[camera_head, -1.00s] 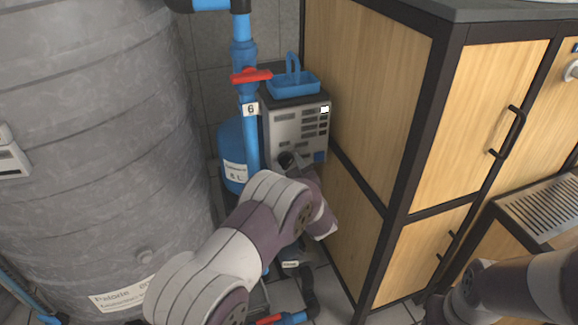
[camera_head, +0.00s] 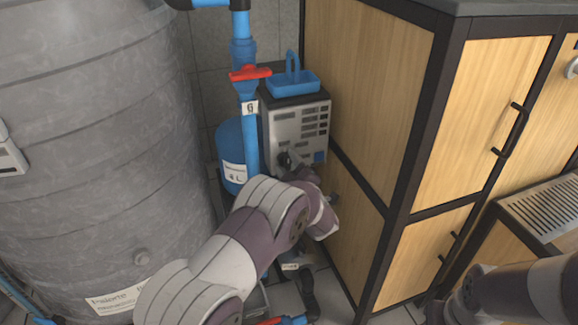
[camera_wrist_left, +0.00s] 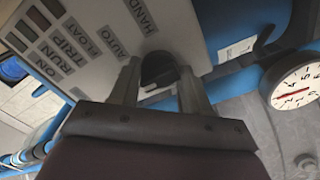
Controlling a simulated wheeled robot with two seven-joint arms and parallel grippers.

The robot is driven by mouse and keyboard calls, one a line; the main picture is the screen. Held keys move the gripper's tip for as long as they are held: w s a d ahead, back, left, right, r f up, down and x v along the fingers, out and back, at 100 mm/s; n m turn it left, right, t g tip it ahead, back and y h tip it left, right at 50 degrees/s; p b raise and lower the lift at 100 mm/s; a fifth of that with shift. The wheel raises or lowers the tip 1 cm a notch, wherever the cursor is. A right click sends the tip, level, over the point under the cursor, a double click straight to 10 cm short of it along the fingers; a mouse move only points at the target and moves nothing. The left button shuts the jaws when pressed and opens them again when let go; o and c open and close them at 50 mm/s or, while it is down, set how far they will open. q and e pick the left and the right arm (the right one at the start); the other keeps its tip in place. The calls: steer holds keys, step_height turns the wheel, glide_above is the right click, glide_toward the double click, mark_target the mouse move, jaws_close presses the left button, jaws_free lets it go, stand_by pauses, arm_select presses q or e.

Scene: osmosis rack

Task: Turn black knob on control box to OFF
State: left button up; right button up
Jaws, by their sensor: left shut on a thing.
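The control box (camera_head: 286,127) is a light grey panel on a dark housing, beside the wooden cabinet. Its panel face (camera_wrist_left: 82,42) fills the upper left of the left wrist view, with printed labels including ON, RUN, TRIP, AUTO and HAND. The black knob (camera_wrist_left: 158,68) sits between the two fingers of my left gripper (camera_wrist_left: 160,82), which is shut on it. In the head view my left gripper (camera_head: 287,160) is at the lower front of the box, and my wrist partly hides that area. The knob's pointer direction and the OFF mark cannot be made out.
A blue basket (camera_head: 293,84) sits on the box. A blue pipe (camera_head: 249,140) with a red valve handle (camera_head: 250,73) stands just left of it. A large grey tank (camera_head: 90,150) fills the left. The wooden cabinet (camera_head: 365,90) closes off the right. A round gauge (camera_wrist_left: 297,87) is near the knob.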

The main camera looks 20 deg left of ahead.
arm_select(q)
steer(key=shift+f, duration=0.15)
steer(key=o, duration=1.1)
steer(key=shift+c, duration=0.2)
steer(key=shift+d, duration=0.1)
steer(key=shift+s+d+r, duration=0.2)
steer(key=shift+s, duration=0.05)
steer(key=p+v, duration=0.4)
steer(key=v, duration=0.8)
steer(key=shift+f, duration=0.15)
